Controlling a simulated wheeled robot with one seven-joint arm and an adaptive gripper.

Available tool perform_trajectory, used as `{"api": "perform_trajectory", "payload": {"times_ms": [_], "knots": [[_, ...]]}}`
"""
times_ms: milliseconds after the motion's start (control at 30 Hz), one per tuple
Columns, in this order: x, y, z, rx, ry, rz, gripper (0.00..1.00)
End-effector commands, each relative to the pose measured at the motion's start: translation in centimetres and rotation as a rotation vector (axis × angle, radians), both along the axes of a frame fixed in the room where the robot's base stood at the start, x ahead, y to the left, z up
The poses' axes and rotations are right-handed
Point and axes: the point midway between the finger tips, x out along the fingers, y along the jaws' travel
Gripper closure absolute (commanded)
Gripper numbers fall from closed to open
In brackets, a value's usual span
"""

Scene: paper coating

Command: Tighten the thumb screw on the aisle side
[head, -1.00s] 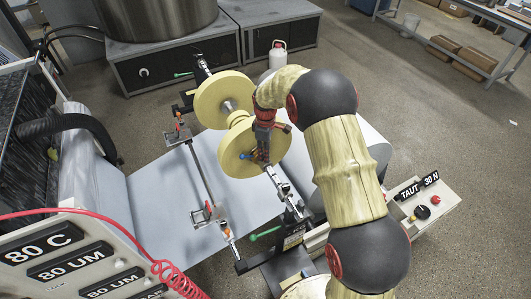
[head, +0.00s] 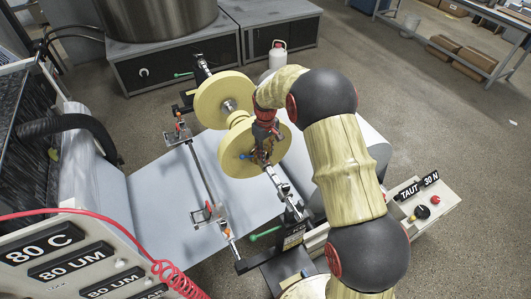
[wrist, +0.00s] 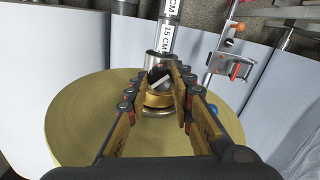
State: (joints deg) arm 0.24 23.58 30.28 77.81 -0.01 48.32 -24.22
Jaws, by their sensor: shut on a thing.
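My gripper (wrist: 157,92) points down at the near yellow disc of the roll. Its two fingers stand on either side of a brass thumb screw (wrist: 156,100) with a dark top crossed by a white line, and are shut on it. The screw sits on a metal collar around the shaft, beside the near yellow disc (wrist: 75,125). In the head view my gripper (head: 263,150) is over the near disc (head: 230,158), and the fingers hide the screw there. The far yellow disc (head: 212,100) shows farther along the shaft.
A shaft scale marked 15 CM (wrist: 168,38) runs beyond the collar. Clamps with red levers stand on a side rod (head: 205,215). A pale paper web (head: 155,195) lies below. A TAUT 30 N control box (head: 425,205) stands at right. Open floor lies behind it.

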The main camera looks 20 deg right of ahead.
Motion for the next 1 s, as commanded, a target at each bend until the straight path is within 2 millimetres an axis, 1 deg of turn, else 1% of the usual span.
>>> {"api": "perform_trajectory", "payload": {"times_ms": [600, 800, 1000], "knots": [[0.02, 0.0, 0.04, 0.0, -0.001, -0.577, 1.0], [0.03, 0.0, 0.04, 0.0, -0.001, -0.732, 1.0], [0.03, 0.0, 0.05, 0.0, -0.001, -0.845, 1.0]]}}
